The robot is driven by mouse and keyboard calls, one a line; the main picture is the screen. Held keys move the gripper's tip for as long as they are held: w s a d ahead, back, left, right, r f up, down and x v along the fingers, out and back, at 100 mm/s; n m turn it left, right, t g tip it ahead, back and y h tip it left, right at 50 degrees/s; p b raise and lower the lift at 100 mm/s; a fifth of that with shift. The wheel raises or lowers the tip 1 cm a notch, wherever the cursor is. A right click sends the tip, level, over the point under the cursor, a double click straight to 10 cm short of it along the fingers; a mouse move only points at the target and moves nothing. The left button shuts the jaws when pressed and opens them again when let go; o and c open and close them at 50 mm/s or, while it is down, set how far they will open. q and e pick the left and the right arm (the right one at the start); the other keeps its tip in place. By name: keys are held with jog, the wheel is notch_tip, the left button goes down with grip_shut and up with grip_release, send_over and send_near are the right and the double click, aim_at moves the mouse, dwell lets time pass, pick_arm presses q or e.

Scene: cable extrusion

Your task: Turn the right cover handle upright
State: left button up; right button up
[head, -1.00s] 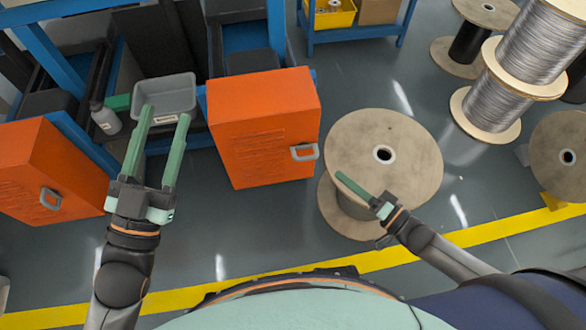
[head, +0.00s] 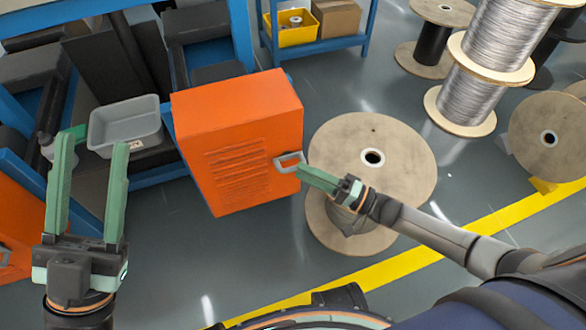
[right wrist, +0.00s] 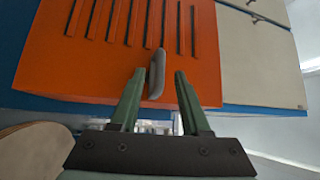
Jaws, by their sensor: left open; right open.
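The right orange cover (head: 240,140) has a grey handle (head: 290,161) near its right edge. In the head view the handle sticks out sideways toward my right gripper (head: 302,174), whose fingertips are right at it. In the right wrist view the handle (right wrist: 156,73) shows as a grey bar between the two open green fingers of my right gripper (right wrist: 156,78), in front of the slotted orange face (right wrist: 110,45). I cannot tell whether the fingers touch it. My left gripper (head: 90,145) is open and empty at the left, in front of the grey bin.
A wooden cable spool (head: 400,160) stands right of the cover, behind my right gripper. A grey bin (head: 125,125) sits at the left. Another orange cover (head: 18,225) is at the left edge. Grey floor (head: 230,260) is open in front.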

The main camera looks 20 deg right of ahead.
aim_at(293, 166)
jog(key=shift+b+x, duration=0.3)
jog(key=shift+x, duration=1.65)
grip_shut()
